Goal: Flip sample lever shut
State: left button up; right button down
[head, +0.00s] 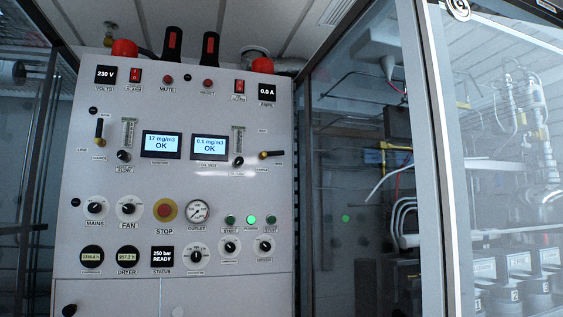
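The grey fill panel (148,185) stands upright in the left and middle of the head view. A small lever (99,129) on its upper left stands upright, with a black upper part and a yellow lower part. Neither of my grippers is in view.
Two lit screens (161,145) read OK between the levers. A red stop button (165,210), a gauge (198,211) and several knobs sit below. A glass enclosure with a metal frame post (436,160) stands at the right, with pipes and canisters behind it.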

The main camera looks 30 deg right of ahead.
aim_at(265, 154)
jog(key=u, duration=0.1)
jog(key=i, duration=1.2)
jog(key=z, duration=0.7)
